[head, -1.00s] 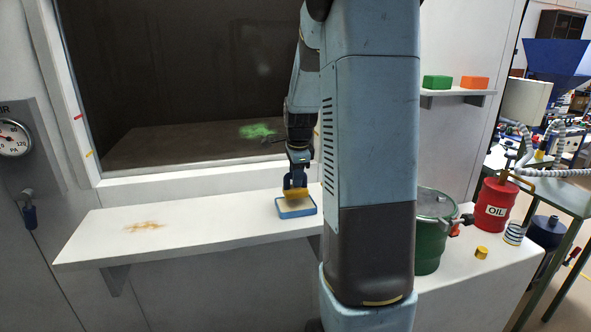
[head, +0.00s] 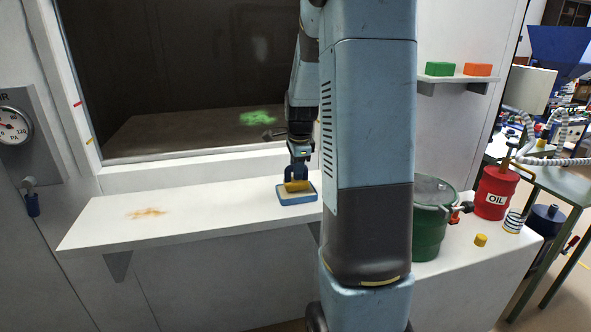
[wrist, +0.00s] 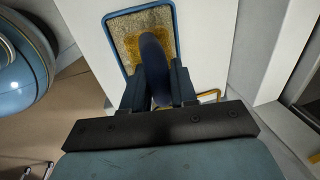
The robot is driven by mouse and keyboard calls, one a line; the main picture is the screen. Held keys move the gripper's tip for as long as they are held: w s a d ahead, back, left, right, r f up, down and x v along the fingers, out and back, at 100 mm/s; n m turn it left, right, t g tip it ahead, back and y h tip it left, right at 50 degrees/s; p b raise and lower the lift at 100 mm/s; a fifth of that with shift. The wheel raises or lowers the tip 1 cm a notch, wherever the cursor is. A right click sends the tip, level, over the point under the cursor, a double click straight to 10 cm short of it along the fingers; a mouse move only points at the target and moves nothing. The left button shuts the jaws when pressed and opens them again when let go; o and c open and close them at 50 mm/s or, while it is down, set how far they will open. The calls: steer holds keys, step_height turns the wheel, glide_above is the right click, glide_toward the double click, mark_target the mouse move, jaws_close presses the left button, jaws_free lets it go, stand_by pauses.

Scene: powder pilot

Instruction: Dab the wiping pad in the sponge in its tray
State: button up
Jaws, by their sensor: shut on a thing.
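My gripper (head: 298,168) is shut on the dark blue handle of the wiping pad, whose yellow head (head: 297,186) points down. In the wrist view, the handle (wrist: 153,58) stands between the fingers of my gripper (wrist: 158,85). The blue-rimmed tray (head: 300,202) sits on the white shelf, with the pad low over it. The tan, speckled sponge (wrist: 135,27) fills the tray in the wrist view. The pad appears at or just above the sponge; whether they touch is hard to tell.
An orange-brown smear (head: 148,213) marks the white shelf (head: 215,210) at left. A green smudge (head: 258,118) is on the dark window. A green drum (head: 430,235), red oil can (head: 494,195) and yellow block (head: 481,240) stand at right. The shelf between smear and tray is clear.

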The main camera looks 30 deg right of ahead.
steer(key=shift+f, duration=0.55)
stand_by(1.4)
steer(key=shift+r, duration=0.1)
steer(key=shift+r, duration=3.45)
